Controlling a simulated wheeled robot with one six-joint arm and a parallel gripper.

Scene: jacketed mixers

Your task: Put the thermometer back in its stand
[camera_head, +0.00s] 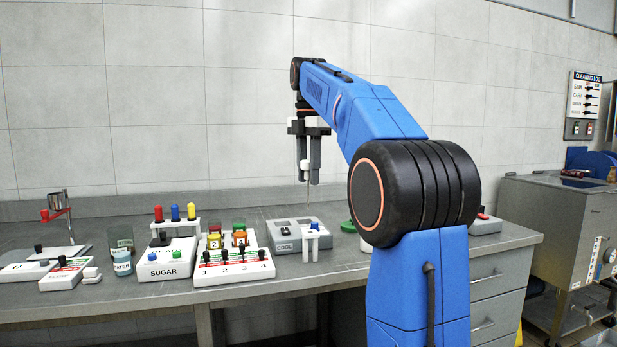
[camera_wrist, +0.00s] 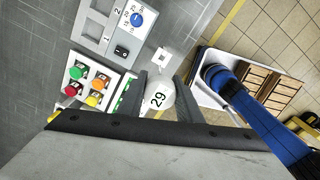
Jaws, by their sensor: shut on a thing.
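My gripper (camera_head: 308,180) points down above the bench and is shut on the thermometer (camera_head: 307,198), whose thin probe hangs below the fingers. In the wrist view the thermometer (camera_wrist: 158,98) shows a round white head reading 29 between the fingers of my gripper (camera_wrist: 165,88). A small white stand (camera_head: 317,233) is at the bench's front edge, below the thermometer and slightly towards the camera. In the wrist view the stand (camera_wrist: 162,52) shows as a white square ring just beyond the thermometer head, apart from it. The probe's tip is too thin to place exactly.
The grey COOL unit (camera_head: 283,241) is beside the stand. To its left are a numbered switch panel (camera_head: 228,268) with coloured jars, the SUGAR unit (camera_head: 168,262) and a WATER glass (camera_head: 122,264). My arm hides part of the bench at right. Open floor lies past the front edge.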

